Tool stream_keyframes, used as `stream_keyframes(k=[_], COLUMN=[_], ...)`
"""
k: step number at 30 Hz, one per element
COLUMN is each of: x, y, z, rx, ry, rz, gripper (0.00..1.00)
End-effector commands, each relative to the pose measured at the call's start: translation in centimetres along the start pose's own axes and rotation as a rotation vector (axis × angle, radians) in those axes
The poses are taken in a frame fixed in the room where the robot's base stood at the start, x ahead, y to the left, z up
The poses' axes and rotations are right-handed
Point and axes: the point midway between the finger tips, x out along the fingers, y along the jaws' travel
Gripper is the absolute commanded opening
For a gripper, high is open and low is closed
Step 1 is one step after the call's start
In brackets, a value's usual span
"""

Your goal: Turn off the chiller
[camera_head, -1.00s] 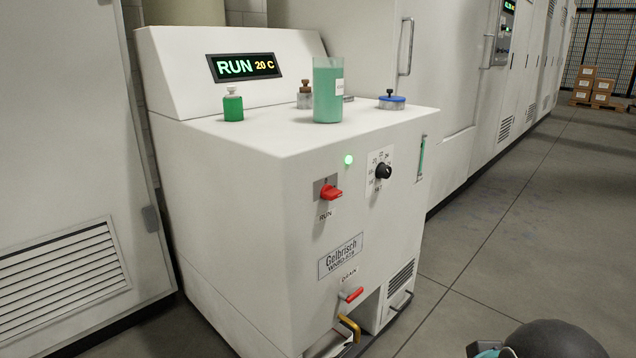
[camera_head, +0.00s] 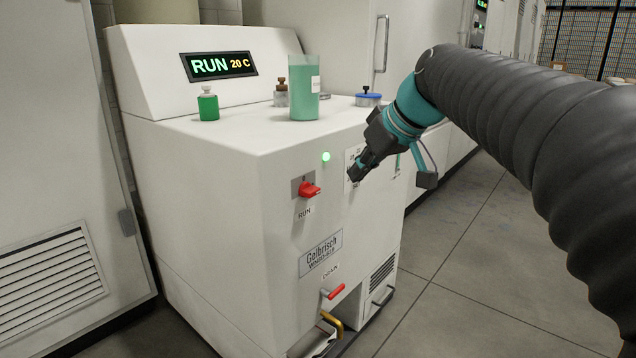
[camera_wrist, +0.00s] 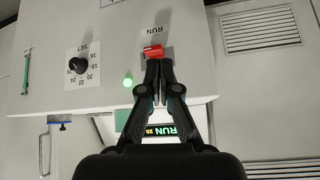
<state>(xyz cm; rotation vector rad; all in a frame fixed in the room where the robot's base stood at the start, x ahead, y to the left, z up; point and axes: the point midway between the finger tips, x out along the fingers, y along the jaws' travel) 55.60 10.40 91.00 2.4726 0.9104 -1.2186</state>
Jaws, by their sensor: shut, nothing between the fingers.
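The chiller (camera_head: 235,215) is a white cabinet whose display (camera_head: 218,66) reads RUN 20 C. A green lamp (camera_head: 326,157) is lit on its front. The red switch (camera_head: 309,189) sits above the label RUN. My gripper (camera_head: 356,177) is shut and empty, to the right of the red switch in the head view, in front of the dial panel. In the wrist view the fingertips (camera_wrist: 155,102) point at the red switch (camera_wrist: 153,51), and the dial (camera_wrist: 78,65) and lamp (camera_wrist: 128,81) are to their left. I cannot tell how far the tips are from the switch.
A red drain lever (camera_head: 335,291) is low on the front. Clear floor (camera_head: 470,270) lies to the right.

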Motion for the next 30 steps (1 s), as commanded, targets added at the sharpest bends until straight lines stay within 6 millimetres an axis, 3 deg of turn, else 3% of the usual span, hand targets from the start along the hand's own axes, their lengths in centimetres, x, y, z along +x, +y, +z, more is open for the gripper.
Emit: stream_keyframes(k=[3, 9, 23, 30], x=[1.1, 2.0, 2.2, 4.6], y=[1.0, 1.6, 1.7, 1.3], z=[-4.2, -7.7, -8.3, -8.5], rx=[-0.095, -0.192, -0.211, -0.211], ry=[0.043, 0.092, 0.103, 0.1], rz=[-0.055, -0.104, -0.112, -0.114], gripper=[0.0, 0.0, 0.0, 0.0])
